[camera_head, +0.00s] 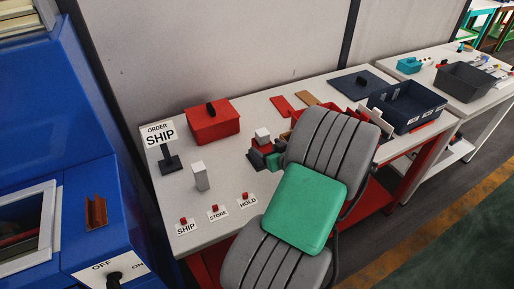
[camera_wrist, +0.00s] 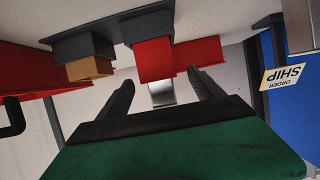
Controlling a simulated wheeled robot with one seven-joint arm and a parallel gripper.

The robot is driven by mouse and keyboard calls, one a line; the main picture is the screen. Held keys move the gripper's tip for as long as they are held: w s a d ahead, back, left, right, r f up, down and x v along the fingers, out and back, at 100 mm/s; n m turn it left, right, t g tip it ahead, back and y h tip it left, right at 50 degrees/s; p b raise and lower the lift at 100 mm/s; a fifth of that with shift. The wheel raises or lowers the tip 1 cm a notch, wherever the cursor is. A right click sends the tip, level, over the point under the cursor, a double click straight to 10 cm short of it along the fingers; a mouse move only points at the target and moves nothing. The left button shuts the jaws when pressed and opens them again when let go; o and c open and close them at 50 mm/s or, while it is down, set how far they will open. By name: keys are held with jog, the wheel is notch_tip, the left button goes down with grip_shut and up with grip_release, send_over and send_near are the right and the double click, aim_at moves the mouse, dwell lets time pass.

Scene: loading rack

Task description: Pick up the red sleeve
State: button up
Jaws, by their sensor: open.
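A red block (camera_head: 261,146), which I take for the red sleeve, stands in a small cluster mid-table with a pale block (camera_head: 262,133) on top. In the wrist view, where things appear upside down, a red block (camera_wrist: 153,58) on a dark base (camera_wrist: 142,27) shows between and beyond the fingertips, with a pale metallic piece (camera_wrist: 162,94) at its lower edge. My gripper (camera_wrist: 162,80) is open, its two dark fingers apart with nothing gripped. I cannot tell how far the red block is from them.
A red box (camera_head: 212,124) and the ORDER SHIP sign (camera_head: 160,134) stand at the table's left. A grey upright block (camera_head: 200,178) is nearby. SHIP, STORE and HOLD tags line the front. A dark blue bin (camera_head: 405,108) is right. An orange-brown block (camera_wrist: 90,68) is beside the red one.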

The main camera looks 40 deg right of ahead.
jog(key=p+x, duration=0.3)
jog(key=x, duration=0.5)
jog(key=shift+d, duration=0.15)
jog(key=shift+r, duration=0.1)
jog(key=c, duration=1.4)
jog(key=shift+c, duration=0.2)
